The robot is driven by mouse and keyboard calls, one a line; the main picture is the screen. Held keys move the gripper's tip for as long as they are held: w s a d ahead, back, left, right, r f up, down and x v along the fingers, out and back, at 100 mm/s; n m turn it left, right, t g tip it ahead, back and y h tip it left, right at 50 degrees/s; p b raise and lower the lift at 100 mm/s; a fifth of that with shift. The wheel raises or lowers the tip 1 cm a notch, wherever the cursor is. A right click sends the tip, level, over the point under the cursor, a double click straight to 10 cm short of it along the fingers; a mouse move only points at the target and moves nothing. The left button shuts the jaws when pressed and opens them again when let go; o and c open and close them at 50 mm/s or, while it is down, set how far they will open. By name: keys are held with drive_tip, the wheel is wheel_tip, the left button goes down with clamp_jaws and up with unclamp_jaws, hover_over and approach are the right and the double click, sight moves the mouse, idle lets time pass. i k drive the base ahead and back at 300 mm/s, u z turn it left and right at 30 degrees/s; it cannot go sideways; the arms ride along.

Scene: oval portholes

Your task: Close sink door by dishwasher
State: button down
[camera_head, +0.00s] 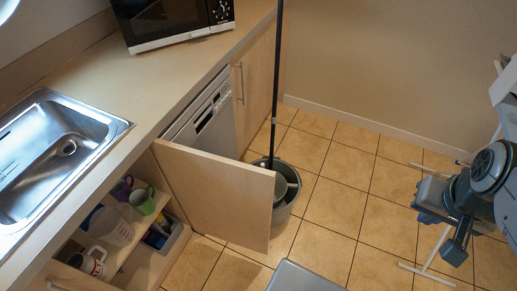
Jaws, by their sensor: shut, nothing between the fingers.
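The sink door (215,195) is a light wood panel that stands wide open. It juts from the cabinet, at the end by the dishwasher (207,115), out over the tiled floor. The cabinet beneath the sink (58,150) is open to view, with cups and containers inside. My gripper (455,252) is at the far right, shut and empty, pointing down. It is well apart from the door, with open floor and a bucket between them.
A grey bucket (284,208) with a dark pole (276,80) stands just beyond the door's free edge. A white-legged stand (428,270) is on the floor by my arm. Mugs (88,262) sit on the cabinet shelf. Floor tiles (350,215) in the middle are clear.

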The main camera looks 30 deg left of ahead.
sight(230, 200)
drive_tip(key=i, duration=3.05)
drive_tip(key=u, duration=4.8)
drive_tip(key=i, duration=0.25)
drive_tip(key=z, duration=0.4)
